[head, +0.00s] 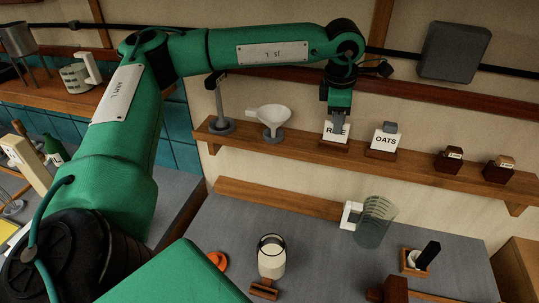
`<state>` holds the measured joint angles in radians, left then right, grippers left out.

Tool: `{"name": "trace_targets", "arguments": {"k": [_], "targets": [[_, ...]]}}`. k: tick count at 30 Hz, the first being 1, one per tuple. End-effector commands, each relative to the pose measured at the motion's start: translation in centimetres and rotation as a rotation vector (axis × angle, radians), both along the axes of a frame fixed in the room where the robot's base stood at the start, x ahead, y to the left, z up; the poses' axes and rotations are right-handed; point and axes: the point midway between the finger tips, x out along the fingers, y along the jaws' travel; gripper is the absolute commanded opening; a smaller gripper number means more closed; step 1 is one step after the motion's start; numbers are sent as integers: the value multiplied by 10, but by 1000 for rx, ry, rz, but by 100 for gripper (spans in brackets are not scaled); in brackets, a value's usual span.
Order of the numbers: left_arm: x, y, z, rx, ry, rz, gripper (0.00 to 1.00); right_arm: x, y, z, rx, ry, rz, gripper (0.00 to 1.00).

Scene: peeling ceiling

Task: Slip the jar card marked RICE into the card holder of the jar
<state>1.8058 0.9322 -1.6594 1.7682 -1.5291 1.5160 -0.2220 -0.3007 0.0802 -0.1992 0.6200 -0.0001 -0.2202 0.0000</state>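The white card marked RICE (328,136) stands in a wooden block on the wall shelf, beside the card marked OATS (384,141). My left gripper (337,128) points down at the RICE card's top edge, and its fingers hide the middle of the lettering. I cannot tell whether the fingers are closed on the card. A clear jar (271,262) with pale contents stands open on the grey counter below. A small wooden piece (263,290), possibly the card holder, is at its front. My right gripper is not in view.
A white funnel (272,117) and small dark wooden blocks (448,160) stand along the shelf (235,136). On the counter are an orange lid (218,260), a clear jug (374,222) and a small wooden tray (414,271). The counter between jar and jug is clear.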

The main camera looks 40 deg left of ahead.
Motion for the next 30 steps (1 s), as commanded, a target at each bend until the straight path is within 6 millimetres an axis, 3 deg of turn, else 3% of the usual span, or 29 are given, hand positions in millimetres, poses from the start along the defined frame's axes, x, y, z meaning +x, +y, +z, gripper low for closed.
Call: {"name": "trace_targets", "arguments": {"k": [3, 13, 30], "targets": [[0, 0, 0, 0, -1, 1, 0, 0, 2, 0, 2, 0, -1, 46], [0, 0, 1, 1, -2, 2, 0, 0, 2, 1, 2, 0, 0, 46], [0, 1, 23, 1, 0, 3, 0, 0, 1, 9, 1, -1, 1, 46]]}}
